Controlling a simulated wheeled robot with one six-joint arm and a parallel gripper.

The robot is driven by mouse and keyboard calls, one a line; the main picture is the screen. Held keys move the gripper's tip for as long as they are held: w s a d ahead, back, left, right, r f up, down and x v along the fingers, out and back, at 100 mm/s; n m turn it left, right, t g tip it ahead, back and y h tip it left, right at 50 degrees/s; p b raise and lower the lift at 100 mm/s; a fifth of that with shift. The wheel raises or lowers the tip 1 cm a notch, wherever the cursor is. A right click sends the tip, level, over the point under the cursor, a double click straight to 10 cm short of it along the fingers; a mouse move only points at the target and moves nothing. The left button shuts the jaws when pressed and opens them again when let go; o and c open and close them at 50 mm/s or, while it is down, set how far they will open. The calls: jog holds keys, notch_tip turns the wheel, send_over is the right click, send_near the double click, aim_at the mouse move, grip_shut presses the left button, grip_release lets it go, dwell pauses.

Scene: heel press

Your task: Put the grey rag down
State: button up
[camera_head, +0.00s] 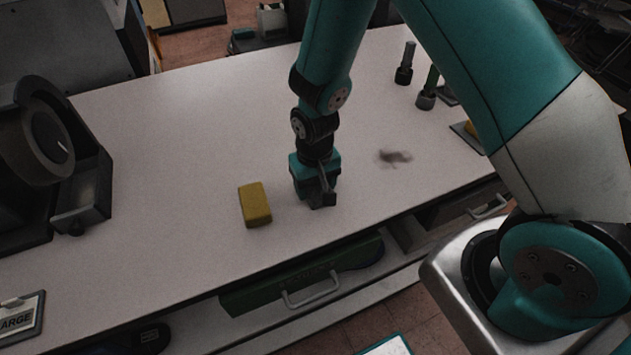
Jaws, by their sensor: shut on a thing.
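My gripper (319,198) points down over the white worktop, near its front edge, and is shut on the grey rag. The rag is mostly hidden; only dark grey shows at the fingertips, and I cannot clearly tell rag from fingers. Whether the rag touches the worktop is also unclear. A yellow block like a sponge (255,204) lies on the worktop just left of my gripper, apart from it.
Two dark upright tools (405,64) stand at the back right. A dark machine (50,150) fills the left end. The middle of the worktop behind the yellow block is clear.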

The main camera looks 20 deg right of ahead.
jog(key=shift+f+b, duration=0.35)
jog(key=o, duration=0.8)
jog(key=shift+s+f, duration=0.1)
jog(key=shift+s, duration=0.05)
jog(key=shift+o, duration=0.8)
jog(key=shift+r, duration=0.5)
notch_tip(320, 180, up, 12)
jog(key=b, duration=0.2)
jog(key=s+a+r+n+y, duration=0.2)
jog(key=s+r, duration=0.4)
jog(key=s, duration=0.3)
jog(key=s+a+r+n+y, duration=0.2)
jog(key=s+r+n, duration=0.3)
jog(key=s+r, duration=0.2)
jog(key=shift+s+a+b, duration=0.25)
jog(key=shift+s+b, duration=0.15)
jog(key=shift+s, duration=0.65)
